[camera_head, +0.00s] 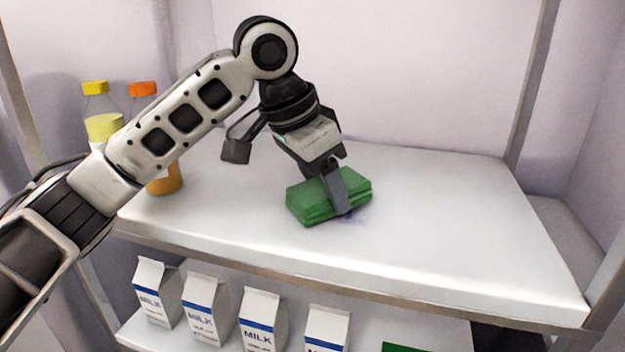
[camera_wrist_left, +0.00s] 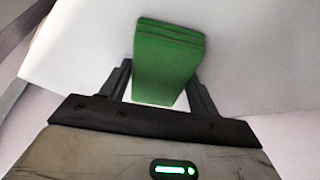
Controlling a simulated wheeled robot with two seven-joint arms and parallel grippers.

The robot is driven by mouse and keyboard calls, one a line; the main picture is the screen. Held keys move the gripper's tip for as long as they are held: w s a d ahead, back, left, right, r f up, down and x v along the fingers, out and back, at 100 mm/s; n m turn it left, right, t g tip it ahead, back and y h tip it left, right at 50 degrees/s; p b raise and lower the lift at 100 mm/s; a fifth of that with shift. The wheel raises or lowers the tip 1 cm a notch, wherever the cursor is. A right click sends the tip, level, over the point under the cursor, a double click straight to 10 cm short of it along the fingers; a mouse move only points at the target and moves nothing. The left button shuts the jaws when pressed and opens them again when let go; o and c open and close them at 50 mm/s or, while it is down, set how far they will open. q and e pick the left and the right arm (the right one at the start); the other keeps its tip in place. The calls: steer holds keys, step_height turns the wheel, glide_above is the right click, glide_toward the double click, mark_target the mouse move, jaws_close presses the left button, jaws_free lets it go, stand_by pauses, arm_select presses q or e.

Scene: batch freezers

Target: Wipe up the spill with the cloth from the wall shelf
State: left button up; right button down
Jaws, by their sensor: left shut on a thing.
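A folded green cloth (camera_head: 306,203) is at the white upper shelf's surface, near its middle. My left gripper (camera_head: 342,195) is shut on the cloth from above, with one finger showing across its front side. In the left wrist view the cloth (camera_wrist_left: 168,60) sits between the two fingers (camera_wrist_left: 160,85). A small bluish-purple spill (camera_head: 354,215) shows at the cloth's lower right edge; the cloth and finger may hide part of it. I cannot tell how firmly the cloth touches the shelf. My right gripper is not in view.
Two bottles, one with a yellow cap (camera_head: 96,88) and one with an orange cap (camera_head: 143,89), stand at the shelf's left end. Several milk cartons (camera_head: 262,322) stand on the shelf below. The upper shelf (camera_head: 470,230) is bare to the right, up to a metal post (camera_head: 530,85).

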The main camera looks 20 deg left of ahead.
mark_target(351, 189)
arm_select(q)
steer(key=shift+s+d+f, duration=0.15)
steer(key=shift+d, duration=4.7)
steer(key=shift+a, duration=0.15)
steer(key=shift+a+f, duration=0.15)
steer(key=shift+a, duration=0.85)
steer(key=shift+a+f, duration=0.1)
steer(key=shift+a, duration=0.85)
steer(key=shift+w+a+r, duration=0.1)
steer(key=shift+a+r, duration=0.05)
steer(key=shift+a, duration=1.35)
steer(key=shift+w+a+r, duration=0.1)
steer(key=shift+a, duration=1.45)
steer(key=shift+a+r, duration=0.15)
steer(key=shift+a, duration=1.35)
steer(key=shift+r, duration=0.2)
steer(key=shift+r, duration=2.95)
